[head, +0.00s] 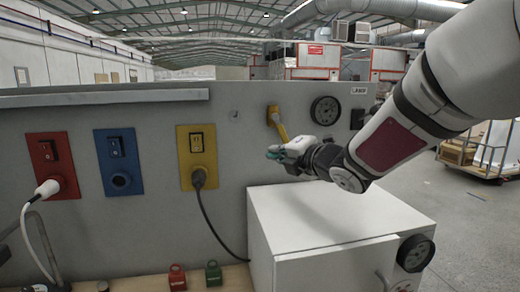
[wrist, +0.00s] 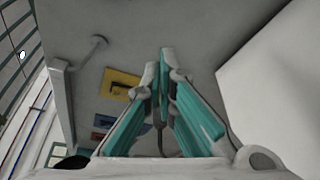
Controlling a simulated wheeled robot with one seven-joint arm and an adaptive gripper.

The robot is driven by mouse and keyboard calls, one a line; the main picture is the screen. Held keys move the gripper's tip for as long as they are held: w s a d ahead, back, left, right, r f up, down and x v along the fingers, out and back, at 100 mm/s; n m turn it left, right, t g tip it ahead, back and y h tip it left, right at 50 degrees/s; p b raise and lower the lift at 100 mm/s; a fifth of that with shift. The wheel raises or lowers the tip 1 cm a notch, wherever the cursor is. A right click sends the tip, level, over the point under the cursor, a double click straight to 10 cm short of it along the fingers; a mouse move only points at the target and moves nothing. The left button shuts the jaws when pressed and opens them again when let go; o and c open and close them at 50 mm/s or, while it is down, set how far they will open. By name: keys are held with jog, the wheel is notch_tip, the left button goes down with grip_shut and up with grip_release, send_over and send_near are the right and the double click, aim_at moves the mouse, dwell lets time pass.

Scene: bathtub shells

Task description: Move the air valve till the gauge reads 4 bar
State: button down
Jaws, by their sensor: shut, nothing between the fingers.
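The air valve (head: 279,124) is a yellow lever on the grey wall panel, slanting down and to the right from its mount. A round dark gauge (head: 325,110) sits on the panel just right of it; its reading is too small to tell. My gripper (head: 271,153) is shut and empty, just below the lever's lower end in the head view. I cannot tell whether it touches the lever. In the wrist view my teal-padded fingers (wrist: 164,58) meet at the tips; the lever and gauge do not clearly show there.
Red (head: 52,153), blue (head: 118,148) and yellow (head: 196,146) switch plates line the panel at left. A cable hangs from the yellow one. A white cabinet (head: 318,222) with a second gauge (head: 415,253) stands below my arm.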

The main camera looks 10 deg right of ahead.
aim_at(281, 130)
jog(key=x, duration=0.7)
jog(key=shift+s+d+r+p, duration=0.1)
jog(key=shift+d+r+p, duration=0.25)
jog(key=shift+d, duration=0.3)
jog(key=shift+d+r+p, duration=0.25)
jog(key=shift+d+p, duration=0.2)
jog(key=shift+d, duration=0.15)
jog(key=shift+s+d+r+p, duration=0.1)
jog(key=shift+d+r+p, duration=0.25)
jog(key=shift+d, duration=0.3)
jog(key=shift+w+f, duration=0.1)
